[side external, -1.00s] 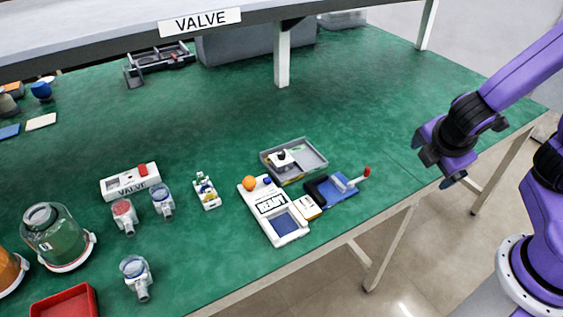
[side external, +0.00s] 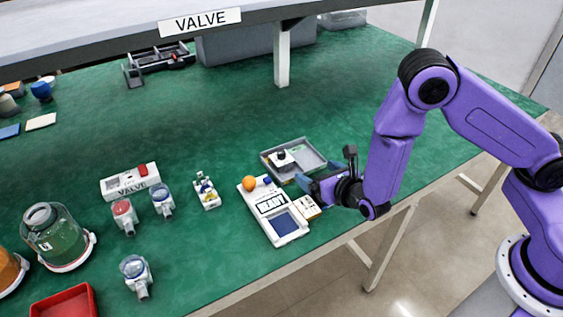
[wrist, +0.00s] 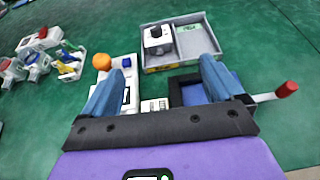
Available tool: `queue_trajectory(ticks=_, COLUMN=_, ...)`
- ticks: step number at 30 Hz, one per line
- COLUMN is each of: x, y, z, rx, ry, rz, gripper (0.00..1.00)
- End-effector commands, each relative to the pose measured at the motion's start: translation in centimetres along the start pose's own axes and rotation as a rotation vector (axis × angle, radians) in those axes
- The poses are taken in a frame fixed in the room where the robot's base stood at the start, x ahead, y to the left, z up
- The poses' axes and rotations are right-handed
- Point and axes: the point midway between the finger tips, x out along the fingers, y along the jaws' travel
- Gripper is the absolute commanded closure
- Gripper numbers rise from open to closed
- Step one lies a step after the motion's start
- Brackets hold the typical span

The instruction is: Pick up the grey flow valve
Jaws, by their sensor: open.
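A small pale grey block with a black round knob (wrist: 158,38) sits in the left part of a shallow grey tray (wrist: 180,65). It looks like the grey flow valve, though no label on it can be read. The same block (side external: 283,159) and tray (side external: 316,152) show in the side view. My gripper (wrist: 160,75) is open and empty, its two blue fingers wide apart. In the side view my gripper (side external: 308,183) is low over the table, just in front of the tray. The block is beyond the fingertips, apart from them.
A white READY device (side external: 290,228) with an orange knob (side external: 249,183) stands left of my gripper. A blue fixture with a red-tipped lever (wrist: 287,90) is on the right. Several clear-domed valves and a white VALVE box (side external: 130,181) stand further left.

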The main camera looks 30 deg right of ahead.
Motion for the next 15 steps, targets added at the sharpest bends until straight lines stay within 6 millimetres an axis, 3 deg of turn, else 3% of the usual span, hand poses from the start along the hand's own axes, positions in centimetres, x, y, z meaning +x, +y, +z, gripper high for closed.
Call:
queue_trajectory(ticks=5, x=1.1, y=0.5, z=-0.7, rx=-0.021, ry=0.005, rz=0.027, gripper=0.06)
queue_trajectory(ticks=15, x=6.6, y=0.5, z=-0.7, rx=-0.020, ry=0.005, rz=0.024, gripper=0.06)
